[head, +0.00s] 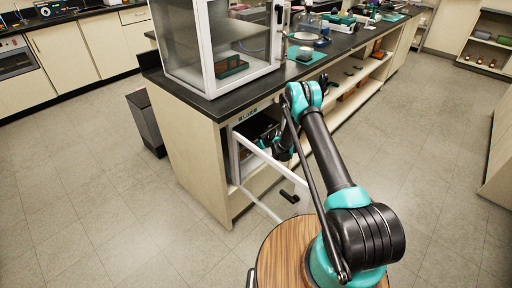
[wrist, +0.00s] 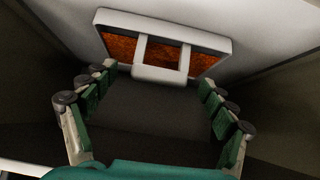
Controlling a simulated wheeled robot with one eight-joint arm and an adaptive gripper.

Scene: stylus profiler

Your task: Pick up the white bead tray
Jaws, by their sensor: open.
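The white bead tray (wrist: 160,75) shows in the wrist view as a white-rimmed tray with orange-brown contents, split by a white middle part. It lies just beyond my fingertips, with a gap visible. My gripper (wrist: 157,88) is open, with its green-padded fingers spread left and right and nothing between them. In the head view my gripper (head: 268,138) is at the opening of the cabinet (head: 228,150) under the bench end, partly hidden by my arm. I cannot make out the tray in the head view.
The white-framed cabinet door (head: 272,160) stands open close to my arm. A glass enclosure (head: 215,50) stands on the dark benchtop (head: 187,95) above. A grey bin (head: 146,122) is left of the bench. The floor on the left is clear.

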